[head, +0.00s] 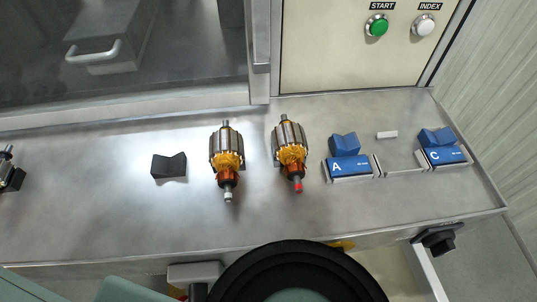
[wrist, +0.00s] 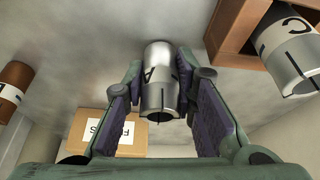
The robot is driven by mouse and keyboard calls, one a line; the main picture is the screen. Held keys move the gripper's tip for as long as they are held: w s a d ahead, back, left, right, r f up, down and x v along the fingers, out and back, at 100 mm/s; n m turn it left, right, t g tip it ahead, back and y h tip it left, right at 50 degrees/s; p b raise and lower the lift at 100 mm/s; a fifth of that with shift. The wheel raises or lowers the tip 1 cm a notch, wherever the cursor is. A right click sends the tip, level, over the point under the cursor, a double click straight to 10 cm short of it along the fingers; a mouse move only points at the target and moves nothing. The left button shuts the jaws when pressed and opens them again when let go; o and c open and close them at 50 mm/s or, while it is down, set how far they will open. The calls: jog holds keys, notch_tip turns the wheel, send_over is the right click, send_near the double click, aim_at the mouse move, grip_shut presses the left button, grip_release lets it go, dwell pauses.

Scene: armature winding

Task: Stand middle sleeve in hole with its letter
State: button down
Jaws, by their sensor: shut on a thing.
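In the wrist view, a silver metal sleeve (wrist: 158,88) with a black letter A and a dark line mark lies between the two fingers of my gripper (wrist: 160,72). The gripper is shut on it. A second silver sleeve (wrist: 287,48) marked C shows at the upper right, beside a brown wooden box (wrist: 235,32). A brown sleeve (wrist: 13,85) with a white lettered band is at the left edge, its letter unclear. No hole marked with a letter can be made out. The sleeves and gripper fingers are not seen in the head view.
A tan box (wrist: 118,140) with a white label sits below the gripper in the wrist view.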

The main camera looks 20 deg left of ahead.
jog(key=shift+f, duration=0.15)
jog(key=c, duration=1.6)
grip_release()
jog(key=shift+r+b, duration=0.3)
jog(key=s+d+b, duration=0.1)
jog(key=s+d, duration=0.1)
jog(key=s, duration=0.1)
jog(key=s+d+b, duration=0.1)
jog(key=s+d, duration=0.1)
jog(key=s, duration=0.2)
jog(key=s+d+b, duration=0.1)
jog(key=s+d, duration=0.1)
jog(key=s, duration=0.2)
jog(key=shift+r+b, duration=0.35)
jog(key=shift+r, duration=0.05)
